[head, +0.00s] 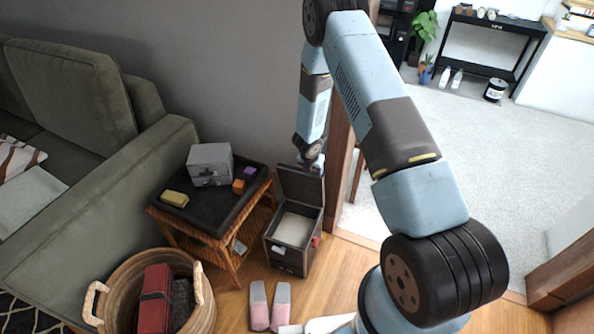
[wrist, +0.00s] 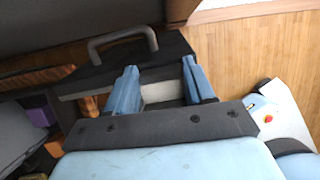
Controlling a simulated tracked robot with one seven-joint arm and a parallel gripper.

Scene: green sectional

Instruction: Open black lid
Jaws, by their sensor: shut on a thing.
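The black box (head: 287,257) stands on the wood floor beside the side table, its pale inside showing. Its black lid (head: 299,184) is raised, standing roughly upright at the back of the box. My gripper (head: 314,166) is at the lid's top right edge, small and partly hidden in the head view. In the wrist view the two blue fingers of my gripper (wrist: 160,88) reach toward a dark panel with a grey bar handle (wrist: 122,42). The jaws are shut on the lid; the exact contact is hard to see.
A side table (head: 212,215) left of the box holds a grey box (head: 210,164), a yellow block (head: 174,198) and small items. A basket (head: 205,312) and pink slippers (head: 270,305) are in front. The green sofa (head: 105,190) is left, a wooden doorframe (head: 339,165) right.

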